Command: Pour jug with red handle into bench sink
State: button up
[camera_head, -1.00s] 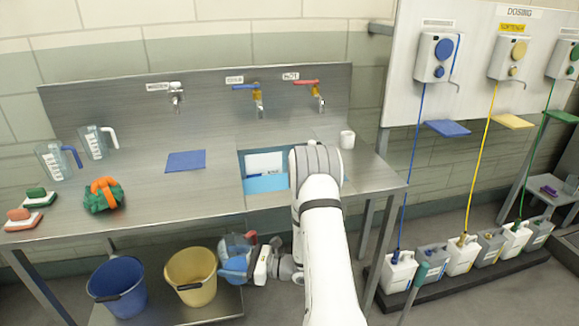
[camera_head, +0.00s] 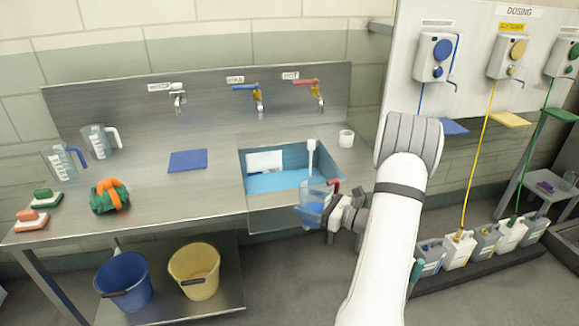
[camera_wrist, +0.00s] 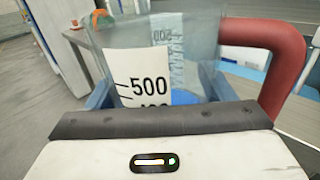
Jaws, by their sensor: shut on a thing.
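The clear jug (camera_head: 312,198) with the red handle is held in my gripper (camera_head: 330,212), near the front right of the bench sink (camera_head: 262,182). Its top overlaps the sink's front edge in the head view; the exact gap is hard to tell. It looks roughly upright. In the wrist view the jug (camera_wrist: 205,40) fills the upper middle, with a 500 mark on its side and its red handle (camera_wrist: 290,65) at the right. Blue shows at and through the jug; I cannot tell whether it is liquid. The gripper's fingertips are mostly hidden.
The sink has a blue inside and a white upright object (camera_head: 311,155) at its right. A white cup (camera_head: 346,138) stands right of the sink. A blue cloth (camera_head: 188,160), a green-orange bundle (camera_head: 110,197) and two other jugs (camera_head: 101,141) are on the left. Buckets (camera_head: 194,270) stand below.

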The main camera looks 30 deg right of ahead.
jog(key=s+d+r+m+t+h, duration=0.1)
jog(key=d+r, duration=0.3)
jog(key=d, duration=0.5)
jog(key=s+d+r+m+t+h, duration=0.1)
jog(key=d+r+m+h, duration=0.1)
jog(key=d, duration=0.8)
notch_tip(320, 180, up, 2)
jog(key=shift+r+h, duration=0.15)
jog(key=shift+h, duration=0.75)
